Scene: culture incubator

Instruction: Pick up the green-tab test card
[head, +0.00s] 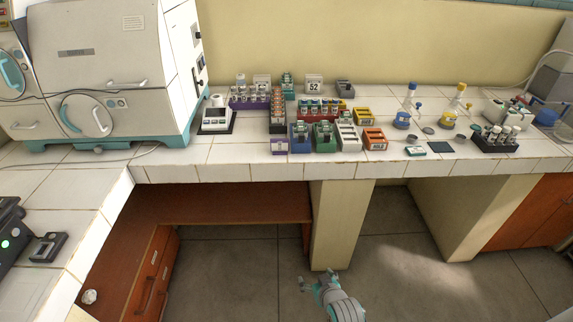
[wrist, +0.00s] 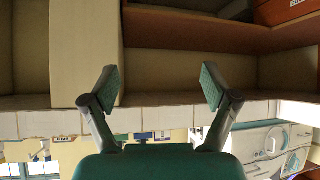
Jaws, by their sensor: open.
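My gripper (head: 317,280) is low in front of the counter, over the floor, well below the counter top. In the wrist view, my gripper (wrist: 160,80) has its two fingers wide apart with nothing between them. A small flat white card-like piece (head: 415,150) lies near the front edge of the counter, right of centre. It may be the test card, but it is too small to tell whether its tab is green. My gripper is apart from it, lower and to the left.
A pillar (head: 337,225) stands below.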

